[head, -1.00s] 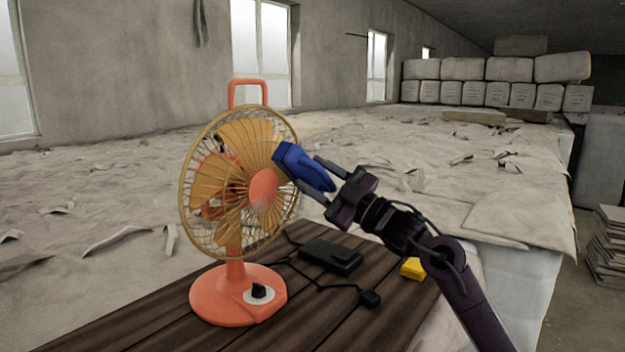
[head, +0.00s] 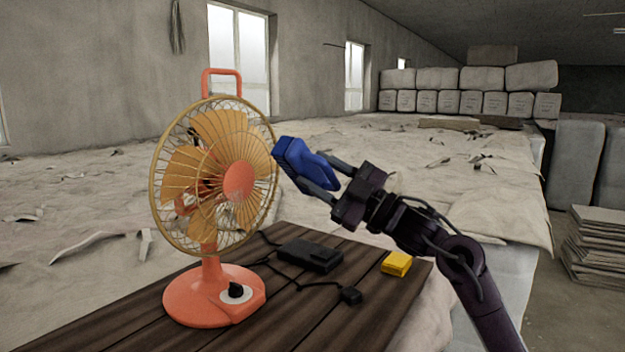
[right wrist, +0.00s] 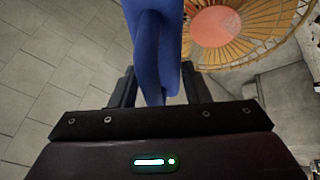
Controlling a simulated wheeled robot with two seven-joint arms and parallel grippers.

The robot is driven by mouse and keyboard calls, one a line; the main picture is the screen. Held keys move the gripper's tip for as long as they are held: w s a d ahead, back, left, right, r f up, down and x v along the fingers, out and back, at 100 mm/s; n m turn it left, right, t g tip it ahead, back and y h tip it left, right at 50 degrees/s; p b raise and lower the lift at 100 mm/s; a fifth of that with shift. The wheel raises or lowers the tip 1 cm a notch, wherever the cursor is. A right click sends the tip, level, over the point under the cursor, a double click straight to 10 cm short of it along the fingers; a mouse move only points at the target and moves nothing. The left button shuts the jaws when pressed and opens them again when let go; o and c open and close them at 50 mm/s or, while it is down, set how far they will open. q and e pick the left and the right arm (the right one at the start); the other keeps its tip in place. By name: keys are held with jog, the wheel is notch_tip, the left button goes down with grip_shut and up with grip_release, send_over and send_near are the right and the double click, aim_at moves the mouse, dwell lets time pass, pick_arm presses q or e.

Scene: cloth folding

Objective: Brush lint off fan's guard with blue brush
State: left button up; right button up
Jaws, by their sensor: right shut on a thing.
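An orange fan with a round wire guard (head: 187,215) stands upright on the dark wooden table (head: 120,322). Its guard also shows at the top right of the right wrist view (right wrist: 240,52). My right gripper (head: 325,175) is shut on the blue brush (head: 303,163) and holds it above the table, at the guard's right edge. The brush tip is close to the guard's rim; I cannot tell whether it touches. The brush runs up between the fingers in the right wrist view (right wrist: 152,45). No lint can be made out on the guard. My left gripper is not in view.
A black box (head: 310,256) with a cable and a small black plug (head: 351,295) lies right of the fan. A yellow block (head: 396,263) sits near the table's right edge. A large pale cloth-covered surface (head: 400,150) spreads behind.

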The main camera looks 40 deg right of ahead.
aim_at(333, 174)
jog(key=shift+s+d+f+b, duration=0.15)
jog(key=shift+s+b, duration=0.35)
jog(key=shift+b, duration=0.1)
jog(key=shift+s+d+b, duration=0.25)
jog(key=shift+s+b, duration=0.2)
jog(key=shift+s, duration=0.3)
jog(key=shift+s+d, duration=0.1)
jog(key=shift+s, duration=0.1)
